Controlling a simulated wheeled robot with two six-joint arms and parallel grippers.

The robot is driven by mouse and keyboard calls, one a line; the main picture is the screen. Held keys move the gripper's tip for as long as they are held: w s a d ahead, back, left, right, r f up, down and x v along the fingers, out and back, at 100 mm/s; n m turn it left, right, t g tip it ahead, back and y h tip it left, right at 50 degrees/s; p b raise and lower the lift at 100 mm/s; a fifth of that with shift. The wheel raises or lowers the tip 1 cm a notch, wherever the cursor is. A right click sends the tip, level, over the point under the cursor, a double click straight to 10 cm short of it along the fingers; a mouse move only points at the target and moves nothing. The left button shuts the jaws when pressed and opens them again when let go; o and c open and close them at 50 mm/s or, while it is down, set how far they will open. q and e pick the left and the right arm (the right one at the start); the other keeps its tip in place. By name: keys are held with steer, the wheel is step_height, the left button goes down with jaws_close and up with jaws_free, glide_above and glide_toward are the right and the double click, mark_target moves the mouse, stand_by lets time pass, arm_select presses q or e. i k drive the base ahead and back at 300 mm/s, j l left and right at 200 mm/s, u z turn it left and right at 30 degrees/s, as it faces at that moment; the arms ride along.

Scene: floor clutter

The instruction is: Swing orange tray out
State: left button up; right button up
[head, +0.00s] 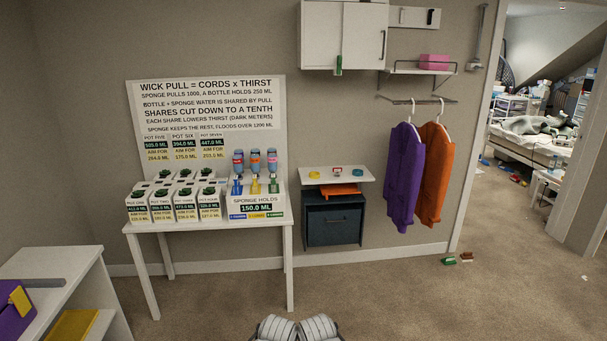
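The orange tray (341,190) is a small flat orange shape under a white wall shelf (322,174) and just above a dark blue box-like cabinet (334,224). Its front part shows; its back is hidden in the shadow under the shelf. I cannot tell how it is mounted. Two grey rounded parts of my own body show at the bottom edge. Neither gripper can be made out, and nothing of mine is near the tray.
A white table (208,227) with pots, bottles and a sign board (211,112) stands left of the cabinet. Purple (405,178) and orange (436,177) jackets hang to its right. Small brushes (448,261) lie on the carpet. A low white shelf unit (60,262) is at bottom left. Carpet before the cabinet is clear.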

mark_target(346, 188)
steer(key=i, duration=1.45)
steer(key=i+l+u, duration=0.1)
steer(key=i, duration=1.4)
